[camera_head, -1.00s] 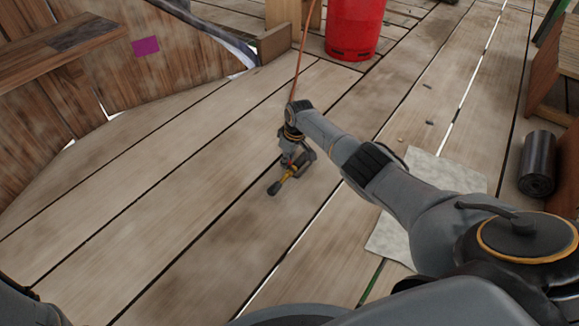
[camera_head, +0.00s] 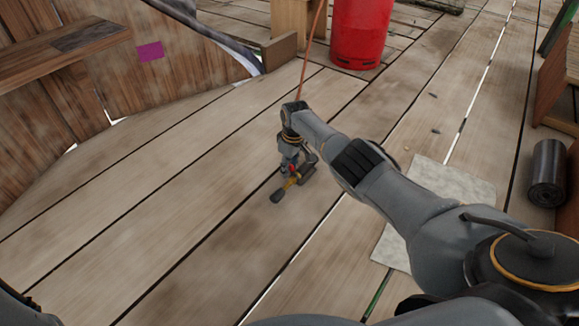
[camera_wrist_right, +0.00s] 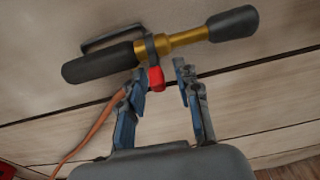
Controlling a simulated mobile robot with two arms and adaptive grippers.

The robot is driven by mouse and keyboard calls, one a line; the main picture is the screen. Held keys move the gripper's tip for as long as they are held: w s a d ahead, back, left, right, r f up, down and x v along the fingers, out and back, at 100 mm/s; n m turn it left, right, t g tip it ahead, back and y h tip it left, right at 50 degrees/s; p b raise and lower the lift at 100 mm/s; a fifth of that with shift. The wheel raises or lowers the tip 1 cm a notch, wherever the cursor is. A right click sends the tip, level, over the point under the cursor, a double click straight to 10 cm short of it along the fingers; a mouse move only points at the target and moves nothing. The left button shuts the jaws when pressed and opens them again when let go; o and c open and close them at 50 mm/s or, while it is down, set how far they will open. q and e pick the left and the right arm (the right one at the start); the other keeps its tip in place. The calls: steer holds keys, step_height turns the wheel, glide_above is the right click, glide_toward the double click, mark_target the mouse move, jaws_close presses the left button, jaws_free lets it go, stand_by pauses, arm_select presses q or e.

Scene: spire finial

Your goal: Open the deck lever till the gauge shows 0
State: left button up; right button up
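A small device with a gold shaft (camera_wrist_right: 183,40), a black knob (camera_wrist_right: 233,23) and a long black grip (camera_wrist_right: 98,63) lies at the deck in the right wrist view. I take it for the deck lever; it also shows in the head view (camera_head: 290,184). A red piece (camera_wrist_right: 156,78) sticks out from its middle collar. My right gripper (camera_wrist_right: 161,76) is open, its two blue-grey fingers apart, with the red piece between the tips, nearer the left finger. Contact cannot be told. In the head view the right gripper (camera_head: 292,163) is just above the device. No gauge shows. My left gripper is out of view.
An orange-brown rope (camera_head: 309,52) runs up from beside the device. A red cylinder (camera_head: 360,35) stands behind. A pale sheet (camera_head: 452,180) lies on the planks under my right arm, and a dark roll (camera_head: 547,172) is at the right. Open planks lie left.

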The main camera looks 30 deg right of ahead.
mark_target(292, 167)
steer(key=shift+r, duration=0.15)
step_height(292, 167, up, 12)
steer(key=s, duration=0.1)
steer(key=shift+d, duration=0.25)
stand_by(0.3)
steer(key=shift+f, duration=0.2)
